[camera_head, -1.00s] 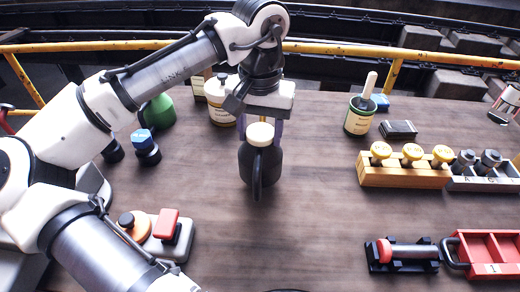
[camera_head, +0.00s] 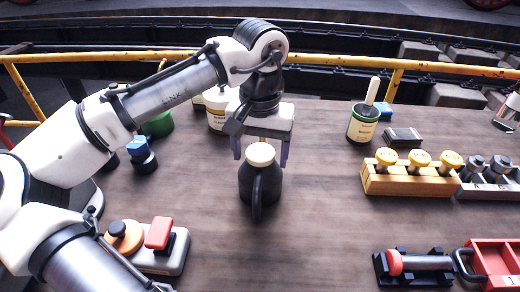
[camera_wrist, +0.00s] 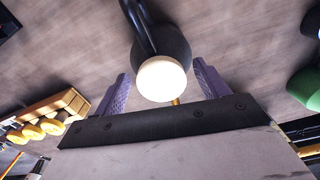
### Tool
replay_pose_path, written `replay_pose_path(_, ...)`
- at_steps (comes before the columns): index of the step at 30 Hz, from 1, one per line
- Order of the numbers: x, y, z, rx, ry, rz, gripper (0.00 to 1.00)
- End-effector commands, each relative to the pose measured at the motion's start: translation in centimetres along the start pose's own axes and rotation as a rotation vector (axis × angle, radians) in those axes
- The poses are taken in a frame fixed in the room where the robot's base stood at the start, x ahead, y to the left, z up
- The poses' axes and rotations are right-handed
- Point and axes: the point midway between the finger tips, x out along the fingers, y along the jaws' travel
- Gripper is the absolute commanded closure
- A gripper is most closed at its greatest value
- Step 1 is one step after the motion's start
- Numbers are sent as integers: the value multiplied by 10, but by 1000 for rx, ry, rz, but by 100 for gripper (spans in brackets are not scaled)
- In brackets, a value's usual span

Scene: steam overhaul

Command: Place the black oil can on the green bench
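The black oil can (camera_head: 262,185) has a cream lid and a black loop handle facing the camera. It appears upright on the brown tabletop, though its base contact is not clear. My gripper (camera_head: 261,157) hangs over the can's far side, with its purple fingers spread left and right of the lid. In the wrist view the oil can (camera_wrist: 170,45) shows between and just beyond the fingertips of my gripper (camera_wrist: 162,72). Gaps show on both sides, so the gripper looks open and not closed on it. No green bench is visible.
The brown table (camera_head: 310,235) is clear around the can. A red-button box (camera_head: 158,240) is front left. A yellow rail (camera_head: 330,61) runs behind.

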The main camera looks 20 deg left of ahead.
Motion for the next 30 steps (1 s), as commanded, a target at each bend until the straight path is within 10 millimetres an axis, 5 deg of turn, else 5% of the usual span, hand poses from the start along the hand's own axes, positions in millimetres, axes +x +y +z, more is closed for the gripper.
replay_pose_path(10,-12,0,-1,-1,2,0,26)
replay_pose_path(24,-105,0,-1,-2,1,0,26)
replay_pose_path(30,-121,0,0,-2,0,1,26)
